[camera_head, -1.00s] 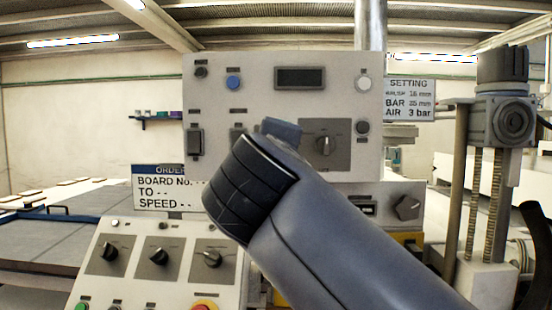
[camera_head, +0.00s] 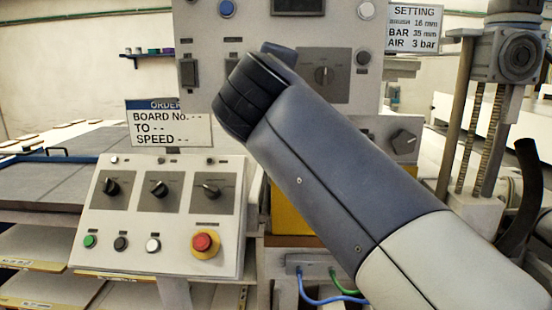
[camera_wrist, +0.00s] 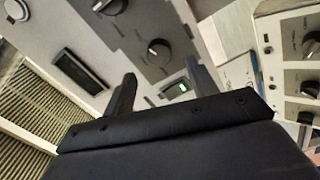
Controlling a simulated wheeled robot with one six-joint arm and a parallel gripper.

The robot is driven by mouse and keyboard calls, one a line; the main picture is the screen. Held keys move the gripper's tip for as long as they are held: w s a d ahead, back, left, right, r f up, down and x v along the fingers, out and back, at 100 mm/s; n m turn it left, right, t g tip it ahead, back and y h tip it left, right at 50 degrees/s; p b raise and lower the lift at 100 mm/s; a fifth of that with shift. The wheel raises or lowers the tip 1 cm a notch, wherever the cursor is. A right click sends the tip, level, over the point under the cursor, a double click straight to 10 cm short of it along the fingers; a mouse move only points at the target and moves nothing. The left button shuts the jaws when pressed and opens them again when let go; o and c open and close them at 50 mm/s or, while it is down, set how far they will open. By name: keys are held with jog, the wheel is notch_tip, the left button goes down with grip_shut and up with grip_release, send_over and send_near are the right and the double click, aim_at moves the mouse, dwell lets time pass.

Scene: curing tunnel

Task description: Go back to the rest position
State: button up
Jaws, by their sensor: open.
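My arm crosses the head view from the lower right to the upper middle, in front of the upright control panel (camera_head: 205,50). My gripper is hidden behind the arm there. In the wrist view, my gripper (camera_wrist: 160,88) shows two dark fingers set apart with nothing between them. I cannot tell how far the fingertips are from the panel.
A sloped console (camera_head: 140,215) with three black knobs and a red emergency button (camera_head: 204,243) stands at lower left. An order sign (camera_head: 168,125) is above it. A motor column (camera_head: 500,100) stands at right. Blue and green cables (camera_head: 330,297) hang below the panel.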

jog(key=w, duration=0.5)
jog(key=shift+w+d+p, duration=0.1)
jog(key=shift+p, duration=0.25)
